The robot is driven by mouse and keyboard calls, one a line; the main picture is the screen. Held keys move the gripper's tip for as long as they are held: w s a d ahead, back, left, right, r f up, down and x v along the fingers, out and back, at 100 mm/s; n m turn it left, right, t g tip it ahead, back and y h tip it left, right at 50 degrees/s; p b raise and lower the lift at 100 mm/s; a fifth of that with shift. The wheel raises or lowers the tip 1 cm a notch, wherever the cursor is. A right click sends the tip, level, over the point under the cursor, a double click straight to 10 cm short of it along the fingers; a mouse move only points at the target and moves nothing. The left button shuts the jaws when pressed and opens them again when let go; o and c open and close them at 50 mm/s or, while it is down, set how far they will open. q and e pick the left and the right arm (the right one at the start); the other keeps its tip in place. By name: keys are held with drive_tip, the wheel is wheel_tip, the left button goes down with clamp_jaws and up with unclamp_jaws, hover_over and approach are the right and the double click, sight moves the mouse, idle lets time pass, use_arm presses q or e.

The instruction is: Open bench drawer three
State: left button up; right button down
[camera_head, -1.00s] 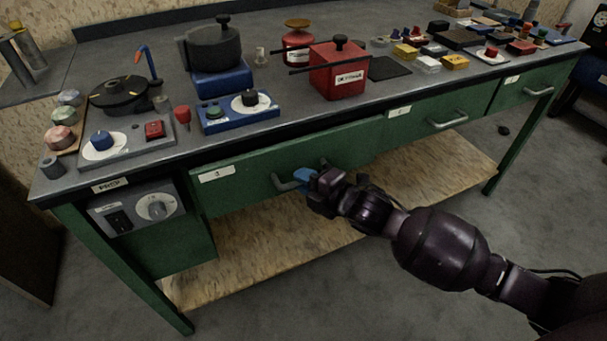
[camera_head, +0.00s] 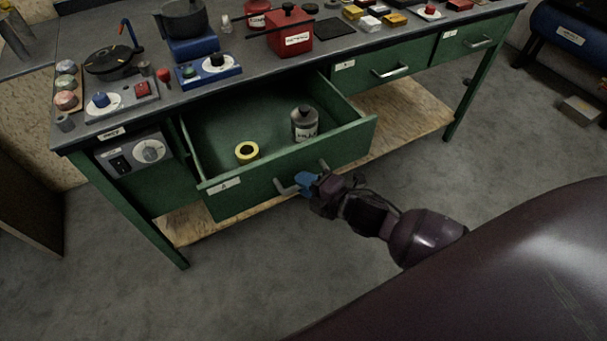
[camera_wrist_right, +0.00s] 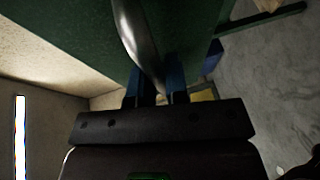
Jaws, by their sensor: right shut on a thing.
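A green bench drawer (camera_head: 262,189) is pulled well out from the left part of the bench, its label on the front at the left. Inside it lie a yellow ring-shaped roll (camera_head: 247,151) and a grey labelled bottle (camera_head: 304,123), upright. My right gripper (camera_head: 305,181) is at the drawer's metal handle (camera_head: 284,188), its blue fingers shut on the bar. In the right wrist view the handle (camera_wrist_right: 138,40) runs between the blue fingers (camera_wrist_right: 160,85). The handle's middle is partly hidden by the gripper. My left gripper is not in view.
Two more green drawers, one in the middle (camera_head: 385,75) and one at the right (camera_head: 470,41), are closed. The worktop (camera_head: 340,38) holds several devices, including a red box (camera_head: 290,35). A wooden lower shelf (camera_head: 410,110) lies under the bench. The grey floor in front is clear.

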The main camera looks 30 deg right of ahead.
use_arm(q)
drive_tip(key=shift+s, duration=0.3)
use_arm(e)
drive_tip(key=shift+s, duration=0.5)
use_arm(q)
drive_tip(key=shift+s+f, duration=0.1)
use_arm(e)
drive_tip(key=c, duration=1.1)
unclamp_jaws()
drive_tip(key=shift+c, duration=0.2)
use_arm(q)
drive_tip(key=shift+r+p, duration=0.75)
drive_tip(key=shift+p, duration=0.05)
use_arm(e)
drive_tip(key=v, duration=1)
drive_tip(key=shift+s+d+r, duration=0.15)
drive_tip(key=shift+s+r, duration=0.05)
drive_tip(key=shift+s, duration=0.15)
